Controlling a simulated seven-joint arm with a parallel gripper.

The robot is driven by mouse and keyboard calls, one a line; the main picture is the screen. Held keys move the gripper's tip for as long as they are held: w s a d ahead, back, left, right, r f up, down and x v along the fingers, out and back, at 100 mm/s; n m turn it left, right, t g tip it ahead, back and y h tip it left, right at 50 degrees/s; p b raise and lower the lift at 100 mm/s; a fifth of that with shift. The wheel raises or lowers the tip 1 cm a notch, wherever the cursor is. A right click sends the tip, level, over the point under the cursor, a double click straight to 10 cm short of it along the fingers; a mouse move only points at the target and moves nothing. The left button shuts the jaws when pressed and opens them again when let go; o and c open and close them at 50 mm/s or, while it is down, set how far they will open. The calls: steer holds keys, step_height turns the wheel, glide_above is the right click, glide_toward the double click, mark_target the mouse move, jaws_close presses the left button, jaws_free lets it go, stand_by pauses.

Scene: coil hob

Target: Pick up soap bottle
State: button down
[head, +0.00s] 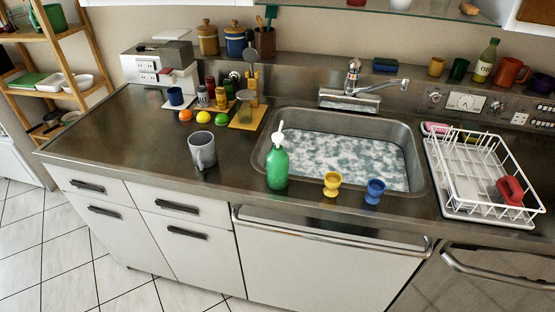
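The soap bottle (277,168) is green with a white pump top. It stands upright on the steel counter, at the front left corner of the sink (345,150). A grey mug (201,150) stands to its left, apart from it. A yellow egg cup (332,184) and a blue egg cup (376,191) stand to its right near the counter's front edge. My gripper is not in view.
The sink holds cloudy, foamy water, with a faucet (352,85) behind it. Fruit, jars and a cutting board (245,117) stand behind the bottle.

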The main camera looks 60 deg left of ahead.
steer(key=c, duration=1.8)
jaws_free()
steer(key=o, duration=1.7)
